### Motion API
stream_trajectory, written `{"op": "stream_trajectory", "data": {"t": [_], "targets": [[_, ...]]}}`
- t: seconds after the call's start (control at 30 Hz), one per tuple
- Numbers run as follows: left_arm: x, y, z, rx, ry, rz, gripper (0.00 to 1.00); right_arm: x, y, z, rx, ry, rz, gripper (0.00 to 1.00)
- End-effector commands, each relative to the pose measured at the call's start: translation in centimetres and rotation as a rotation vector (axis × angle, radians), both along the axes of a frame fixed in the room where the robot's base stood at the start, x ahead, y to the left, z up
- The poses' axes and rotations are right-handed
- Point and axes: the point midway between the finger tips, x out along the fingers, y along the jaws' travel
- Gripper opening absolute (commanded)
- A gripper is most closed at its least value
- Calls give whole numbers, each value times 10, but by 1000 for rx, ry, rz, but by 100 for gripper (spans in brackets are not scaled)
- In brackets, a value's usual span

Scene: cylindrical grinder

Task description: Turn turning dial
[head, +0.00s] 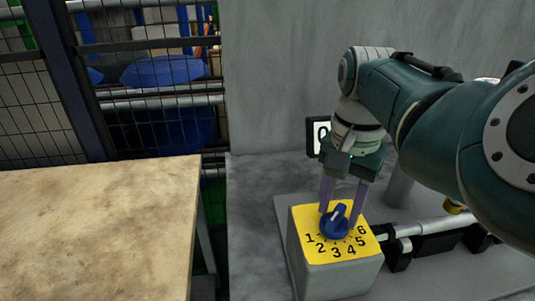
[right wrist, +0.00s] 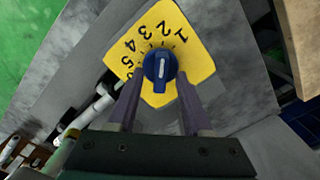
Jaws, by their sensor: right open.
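The turning dial (head: 335,224) is a blue knob with a white pointer line. It sits on a yellow face with black numbers 1 to 6, on top of a grey box (head: 338,279). My right gripper (head: 341,211) points down at the dial, with its two purple fingers apart. In the right wrist view the dial (right wrist: 160,66) lies just beyond and between the open fingertips (right wrist: 158,94). I cannot tell whether the fingers touch it. The pointer line points up, slightly right, in the head view. My left gripper is not in view.
A small display showing 0 (head: 320,133) stands behind the right gripper, partly hidden. A metal rod (head: 420,227) and dark fittings lie right of the box. A wooden table (head: 95,230) is at the left, with a mesh fence (head: 130,90) behind it.

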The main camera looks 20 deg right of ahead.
Motion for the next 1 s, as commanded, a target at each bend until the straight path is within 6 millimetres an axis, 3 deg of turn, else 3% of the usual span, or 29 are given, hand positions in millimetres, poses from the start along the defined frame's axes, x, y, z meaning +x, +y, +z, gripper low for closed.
{"op": "stream_trajectory", "data": {"t": [0.3,0.77,1.0], "targets": [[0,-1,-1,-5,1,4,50,0,0,-4,0,0,0,50],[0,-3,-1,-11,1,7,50,0,0,-4,0,0,0,0],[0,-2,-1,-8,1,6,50,0,0,-4,0,0,0,0]]}}
